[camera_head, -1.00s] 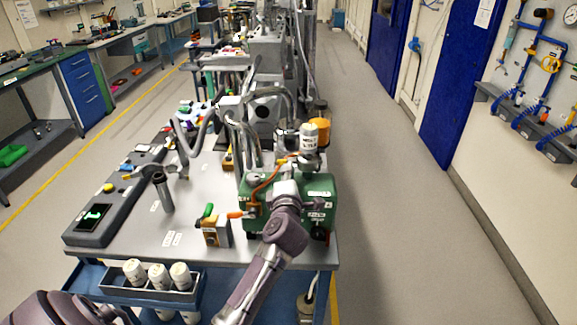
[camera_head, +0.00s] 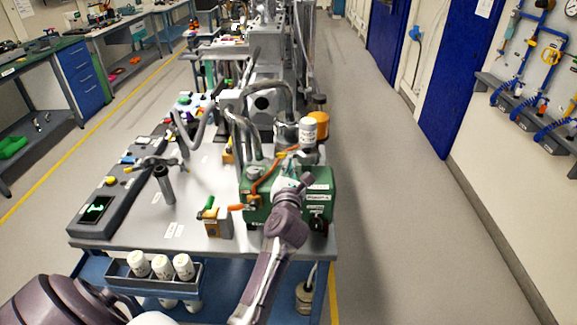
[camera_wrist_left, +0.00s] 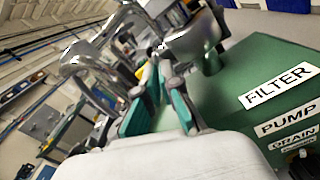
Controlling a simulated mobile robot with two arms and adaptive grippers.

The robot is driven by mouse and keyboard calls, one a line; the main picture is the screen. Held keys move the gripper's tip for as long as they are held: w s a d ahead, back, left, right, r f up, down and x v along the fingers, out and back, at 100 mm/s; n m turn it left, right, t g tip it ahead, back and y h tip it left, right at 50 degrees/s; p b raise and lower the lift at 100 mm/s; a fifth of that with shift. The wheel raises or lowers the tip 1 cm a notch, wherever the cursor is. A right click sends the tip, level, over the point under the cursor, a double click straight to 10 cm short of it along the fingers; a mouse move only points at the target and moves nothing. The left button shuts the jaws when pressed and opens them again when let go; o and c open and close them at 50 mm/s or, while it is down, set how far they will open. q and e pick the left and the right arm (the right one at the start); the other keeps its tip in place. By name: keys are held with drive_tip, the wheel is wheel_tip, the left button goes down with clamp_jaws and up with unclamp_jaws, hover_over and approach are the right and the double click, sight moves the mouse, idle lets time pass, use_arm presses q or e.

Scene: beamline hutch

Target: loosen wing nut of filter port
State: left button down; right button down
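The green pump (camera_head: 318,207) stands at the front right of the grey cart top; it also fills the right of the left wrist view (camera_wrist_left: 235,85), with labels FILTER (camera_wrist_left: 279,86), PUMP and DRAIN. A shiny metal port fitting (camera_wrist_left: 193,42) rises from it beside the FILTER label. I cannot clearly make out the wing nut; small metal parts sit just beyond my fingertips. My left gripper (camera_head: 297,180) is at the pump's top, in front of the port. In the left wrist view its two teal-padded fingers (camera_wrist_left: 158,70) are apart, with no held object visible between them. My right gripper is not in view.
An orange lever (camera_head: 265,178) and bent metal hoses (camera_head: 240,130) stand close left of my gripper. A white bottle (camera_head: 308,133) is behind it. A small box with a green-and-orange handle (camera_head: 217,222) sits nearby. The floor right of the cart is clear.

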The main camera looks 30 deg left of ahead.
use_arm(q)
drive_tip(key=shift+n, duration=1.6)
drive_tip(key=shift+r, duration=0.1)
drive_tip(key=c, duration=1.4)
unclamp_jaws()
drive_tip(key=shift+w, duration=0.15)
drive_tip(key=shift+o, duration=0.2)
wheel_tip(320, 180, up, 10)
